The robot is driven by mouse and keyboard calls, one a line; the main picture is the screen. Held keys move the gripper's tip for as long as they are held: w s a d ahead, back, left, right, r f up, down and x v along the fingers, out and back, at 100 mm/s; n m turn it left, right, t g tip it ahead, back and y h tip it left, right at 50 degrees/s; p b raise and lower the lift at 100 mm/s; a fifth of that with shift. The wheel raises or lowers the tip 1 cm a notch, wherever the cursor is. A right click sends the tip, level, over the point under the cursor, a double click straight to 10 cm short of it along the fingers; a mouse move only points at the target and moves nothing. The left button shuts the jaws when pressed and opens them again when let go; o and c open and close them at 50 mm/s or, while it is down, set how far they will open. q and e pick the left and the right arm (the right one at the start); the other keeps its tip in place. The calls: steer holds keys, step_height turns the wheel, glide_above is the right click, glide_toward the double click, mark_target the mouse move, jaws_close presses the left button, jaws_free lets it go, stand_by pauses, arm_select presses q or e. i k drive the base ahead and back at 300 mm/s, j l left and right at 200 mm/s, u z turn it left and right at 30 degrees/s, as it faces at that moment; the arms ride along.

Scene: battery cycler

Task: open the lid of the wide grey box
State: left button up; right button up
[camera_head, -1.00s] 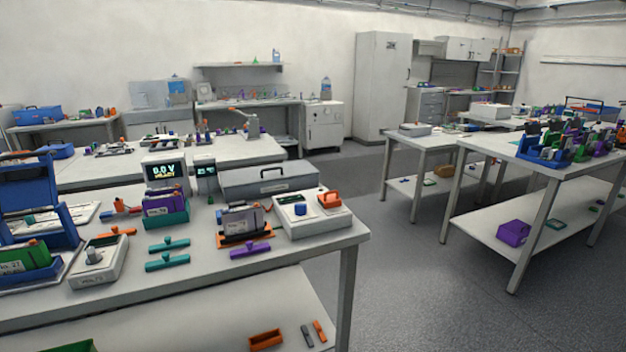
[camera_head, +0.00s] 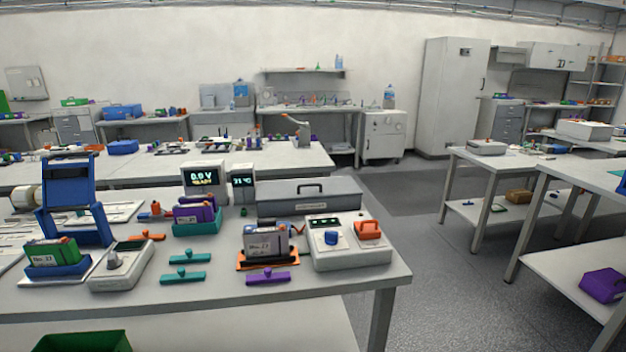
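The wide grey box (camera_head: 309,197) stands at the back right of the near table. Its lid is shut and has a dark handle (camera_head: 310,187) on top. The white control unit with a blue knob and the grey cell in the orange holder stand in front of it and hide part of its front. Neither of my grippers is in the view.
The near table (camera_head: 330,287) also holds a white control unit (camera_head: 350,257), a grey cell (camera_head: 266,243) in an orange holder, a display reading 0.0 V (camera_head: 204,178), a purple cell (camera_head: 194,211) and a blue stand (camera_head: 70,190). Grey floor (camera_head: 450,270) is clear to the right.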

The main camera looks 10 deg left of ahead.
mark_target(338, 186)
steer(key=i+l+u, duration=0.15)
steer(key=i+l, duration=0.15)
steer(key=i+l+u, duration=0.15)
steer(key=l, duration=0.4)
steer(key=i+l+u, duration=0.2)
steer(key=i+l, duration=0.15)
steer(key=i+l+u, duration=0.15)
steer(key=l, duration=0.45)
steer(key=i+l+u, duration=0.15)
steer(key=l, duration=0.4)
steer(key=i+l+u, duration=0.15)
steer(key=l, duration=0.35)
steer(key=i+l+u, duration=0.2)
steer(key=l, duration=0.4)
steer(key=l+u, duration=0.15)
steer(key=l, duration=0.4)
